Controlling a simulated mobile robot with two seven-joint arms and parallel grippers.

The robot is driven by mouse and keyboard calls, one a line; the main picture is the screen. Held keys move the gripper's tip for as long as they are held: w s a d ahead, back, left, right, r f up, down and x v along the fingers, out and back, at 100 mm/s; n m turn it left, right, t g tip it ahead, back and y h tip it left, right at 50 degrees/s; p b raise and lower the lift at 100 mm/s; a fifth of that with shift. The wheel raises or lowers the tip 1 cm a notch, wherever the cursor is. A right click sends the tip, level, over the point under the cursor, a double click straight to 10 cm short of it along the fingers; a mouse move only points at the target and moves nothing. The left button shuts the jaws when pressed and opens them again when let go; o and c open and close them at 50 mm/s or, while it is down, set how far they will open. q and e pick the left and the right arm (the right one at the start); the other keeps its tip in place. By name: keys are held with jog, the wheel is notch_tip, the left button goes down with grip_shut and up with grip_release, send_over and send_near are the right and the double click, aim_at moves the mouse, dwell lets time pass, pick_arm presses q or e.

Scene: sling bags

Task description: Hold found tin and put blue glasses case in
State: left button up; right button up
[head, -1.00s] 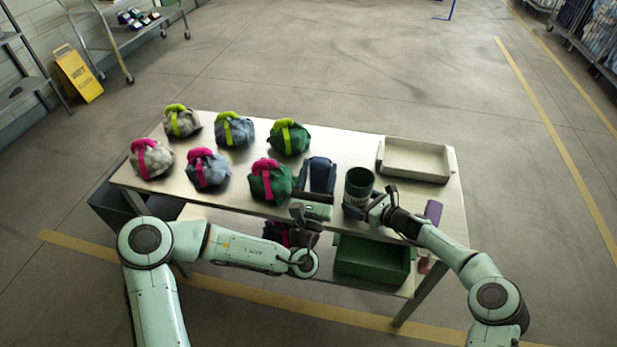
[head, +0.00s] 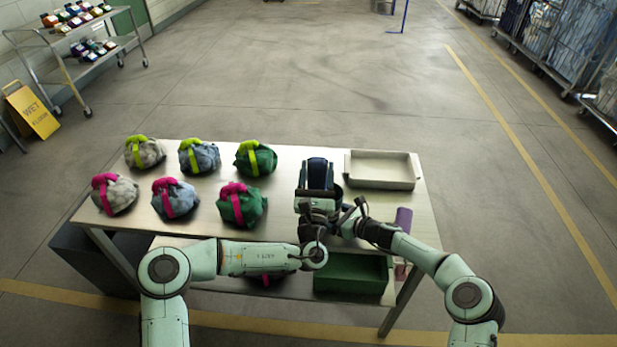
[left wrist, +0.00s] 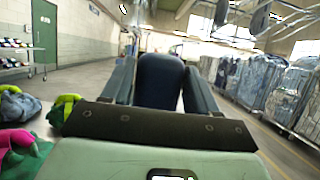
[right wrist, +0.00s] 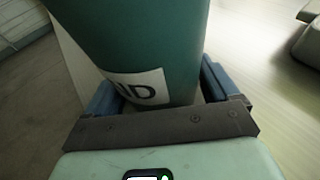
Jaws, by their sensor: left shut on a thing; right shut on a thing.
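The blue glasses case (head: 317,174) is dark navy with a rounded end. My left gripper (head: 317,178) is shut on it, and the case also shows between the fingers in the left wrist view (left wrist: 158,80). The found tin (right wrist: 135,40) is a dark teal cylinder with a white label ending in "ND". My right gripper (head: 350,215) is shut on the tin, which looks upright. In the head view the left gripper and case cover most of the tin; I cannot tell whether the case is over its opening or beside it.
The steel table (head: 285,165) carries several cloth bundles with green or pink straps at left. A pale empty tray (head: 383,183) stands at back right, a purple item (head: 403,220) at the right edge. A green bin (head: 350,275) sits on the lower shelf.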

pick_arm(q)
jog(key=w+d, duration=0.3)
jog(key=w, duration=0.1)
jog(key=shift+d, duration=0.2)
dwell(0.6)
notch_tip(320, 180, down, 7)
dwell(1.5)
jog(key=o, duration=1.2)
jog(key=shift+s, duration=0.1)
